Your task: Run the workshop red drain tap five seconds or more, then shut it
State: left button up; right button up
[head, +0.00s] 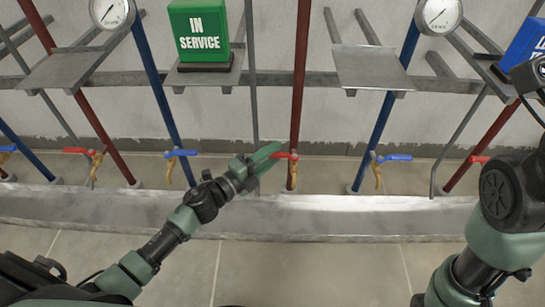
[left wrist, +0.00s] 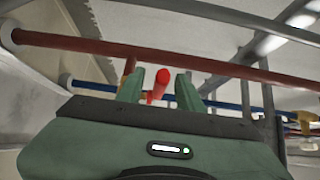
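A red drain tap (head: 292,157) with a brass body sits low on the red pipe in the middle of the head view. Its handle appears to lie crosswise to the pipe, partly covered by my gripper. No water stream shows below it. My left gripper (head: 272,155) is at this handle, reaching in from the left. In the left wrist view, the red handle (left wrist: 161,84) stands between the two fingers, with a narrow gap seen on each side. The fingers look open around it. Contact is not clear. My right arm shows at the right, its gripper out of view.
Other taps flank it: a blue-handled tap (head: 181,154) to the left, another blue one (head: 392,157) to the right, and a red one (head: 78,151) farther left. A grey trough (head: 330,215) runs below. A green IN SERVICE sign (head: 200,35) stands on a shelf above.

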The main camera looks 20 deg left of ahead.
pick_arm(q)
jog(key=shift+w+d, duration=0.1)
jog(key=shift+w, duration=0.15)
jog(key=shift+c, duration=0.3)
grip_shut()
jog(key=shift+s, duration=0.1)
dwell(0.9)
